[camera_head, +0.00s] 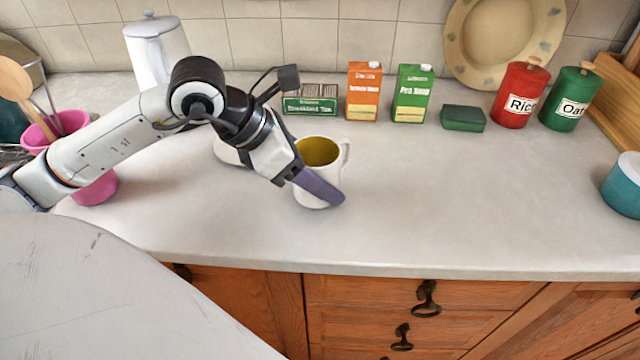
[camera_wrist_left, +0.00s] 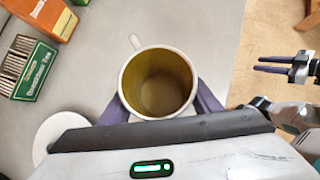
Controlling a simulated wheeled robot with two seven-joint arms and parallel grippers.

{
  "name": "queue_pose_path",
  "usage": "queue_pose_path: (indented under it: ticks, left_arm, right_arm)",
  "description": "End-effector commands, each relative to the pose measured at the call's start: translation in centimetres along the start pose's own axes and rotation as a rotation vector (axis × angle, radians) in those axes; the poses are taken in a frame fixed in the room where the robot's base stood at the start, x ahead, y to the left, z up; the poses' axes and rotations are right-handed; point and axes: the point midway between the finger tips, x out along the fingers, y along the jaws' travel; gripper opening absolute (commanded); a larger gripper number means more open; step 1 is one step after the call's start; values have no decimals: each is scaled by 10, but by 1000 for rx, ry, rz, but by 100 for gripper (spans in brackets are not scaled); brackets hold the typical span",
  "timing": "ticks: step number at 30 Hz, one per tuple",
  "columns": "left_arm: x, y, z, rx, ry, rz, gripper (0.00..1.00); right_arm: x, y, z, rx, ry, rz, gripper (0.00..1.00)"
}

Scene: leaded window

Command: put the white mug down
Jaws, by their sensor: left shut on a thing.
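The white mug (camera_head: 309,192) stands upright at the middle of the counter, with a mustard-yellow inside and its handle at the far right side. In the left wrist view the mug (camera_wrist_left: 158,83) is empty, with its handle pointing up-left. My left gripper (camera_head: 318,183) is shut on the mug, with its purple fingers on opposite sides of the body. One finger is partly hidden behind the mug in the head view. I cannot tell whether the mug's base touches the counter. My right gripper (camera_wrist_left: 272,65) shows in the left wrist view, empty, its fingers apart.
The pale counter (camera_head: 440,205) is clear in front and right of the mug. A white round dish (camera_head: 228,151) lies left, partly behind my arm. A tea box (camera_head: 310,104), an orange carton (camera_head: 364,92) and a green carton (camera_head: 412,94) stand behind. A pink pot (camera_head: 95,188) is left.

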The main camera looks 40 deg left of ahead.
Motion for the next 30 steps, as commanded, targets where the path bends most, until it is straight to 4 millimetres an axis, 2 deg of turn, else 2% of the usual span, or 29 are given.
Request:
queue_pose_path:
  ticks: [5, 12, 17, 18, 21, 30]
  left_arm:
    - [18, 0, -14, -1, -2, -2, 5]
    - [20, 0, -15, 1, -3, 0, 5]
    - [23, 1, -17, 1, -3, 1, 5]
    - [22, 0, -17, 0, -1, 0, 62]
    - [22, 0, -17, 0, 0, 0, 76]
    - [20, 0, -16, 0, 0, -1, 76]
  right_arm:
    - [0, 0, -5, -1, 9, 0, 31]
    - [2, 1, -11, -3, 21, 1, 31]
    - [5, 1, -8, -3, 22, 1, 31]
    - [4, 1, -9, -3, 21, 1, 31]
    - [4, 1, -9, -3, 21, 1, 31]
    - [2, 1, -8, -2, 16, 1, 31]
